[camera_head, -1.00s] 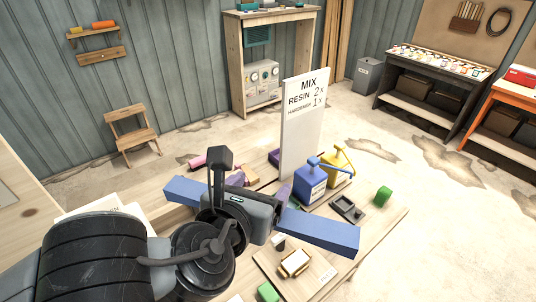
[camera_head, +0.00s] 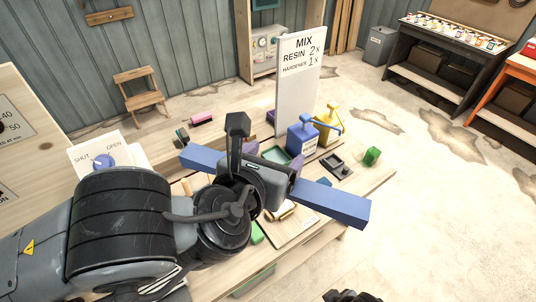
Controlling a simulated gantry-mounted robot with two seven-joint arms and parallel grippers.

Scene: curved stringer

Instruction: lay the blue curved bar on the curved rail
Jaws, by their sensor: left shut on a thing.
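My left gripper (camera_head: 258,172) is shut around the middle of the blue bar (camera_head: 335,204). The bar is held above the wooden workbench (camera_head: 372,188). Its longer end points right and toward me, and its shorter end shows to the left of the gripper. The gripper hides the bar's middle, so its curve is hard to see. I cannot make out the curved rail; my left arm and the bar cover part of the bench. A dark piece at the bottom edge may be my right gripper (camera_head: 350,297), mostly cut off.
A blue pump bottle (camera_head: 301,140) and a yellow one (camera_head: 326,127) stand behind the bar, beside a tall white sign (camera_head: 297,95). A green roll (camera_head: 372,156) and a dark tray (camera_head: 337,165) lie on the right of the bench. A SHUT/OPEN dial (camera_head: 104,160) is at left.

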